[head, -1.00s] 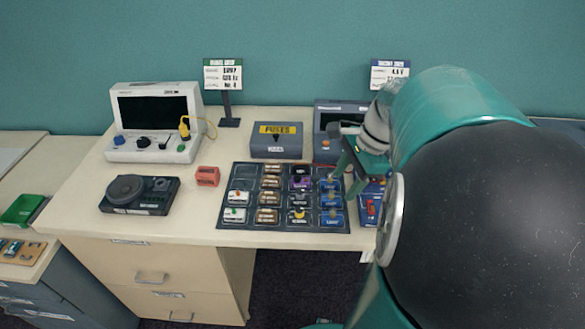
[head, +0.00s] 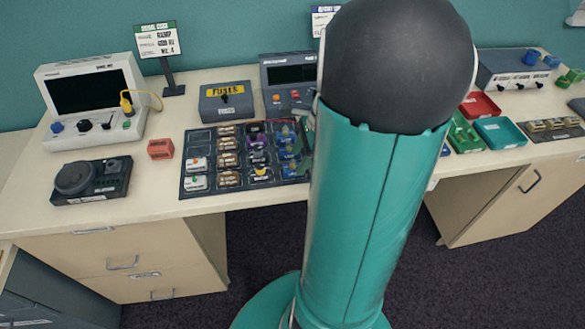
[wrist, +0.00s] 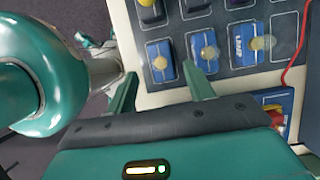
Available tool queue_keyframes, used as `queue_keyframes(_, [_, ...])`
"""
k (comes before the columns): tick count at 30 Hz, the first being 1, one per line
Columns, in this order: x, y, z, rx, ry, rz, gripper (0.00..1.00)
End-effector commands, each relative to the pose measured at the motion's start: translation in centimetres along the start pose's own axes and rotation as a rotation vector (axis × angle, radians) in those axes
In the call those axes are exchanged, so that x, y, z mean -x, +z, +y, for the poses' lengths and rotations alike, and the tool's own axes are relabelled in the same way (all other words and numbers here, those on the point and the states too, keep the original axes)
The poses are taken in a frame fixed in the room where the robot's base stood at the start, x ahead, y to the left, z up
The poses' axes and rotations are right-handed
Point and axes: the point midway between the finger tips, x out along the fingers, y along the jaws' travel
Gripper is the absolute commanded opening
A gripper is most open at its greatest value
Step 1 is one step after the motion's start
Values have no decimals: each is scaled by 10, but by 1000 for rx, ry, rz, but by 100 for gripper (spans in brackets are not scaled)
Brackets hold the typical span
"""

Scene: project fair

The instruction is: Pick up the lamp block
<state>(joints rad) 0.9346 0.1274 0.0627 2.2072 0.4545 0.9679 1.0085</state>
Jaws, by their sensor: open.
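Several blue blocks with pale domed tops, likely the lamp blocks, sit in the right column of the dark parts tray (head: 199,140). In the wrist view one blue block (wrist: 158,73) lies just ahead of my gripper (wrist: 160,74), between the lines of its two fingers. Another blue block (wrist: 199,44) is ahead of the right finger. A third (wrist: 239,43) has a label that seems to read LAMP. My gripper is open with nothing held. In the head view my arm hides most of the gripper and the tray's right edge.
A grey fuse box (head: 227,102) and a dark-screened instrument (head: 287,78) stand behind the tray. A red block (head: 160,149) and black dial unit (head: 90,180) are to its left.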

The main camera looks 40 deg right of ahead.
Motion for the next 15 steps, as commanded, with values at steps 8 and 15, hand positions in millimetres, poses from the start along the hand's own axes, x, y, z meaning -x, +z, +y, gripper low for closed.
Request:
queue_keyframes(8, [-36, 1, -2, 0, 2, 0, 53])
queue_keyframes(15, [-36, 1, -2, 1, 1, 0, 49])
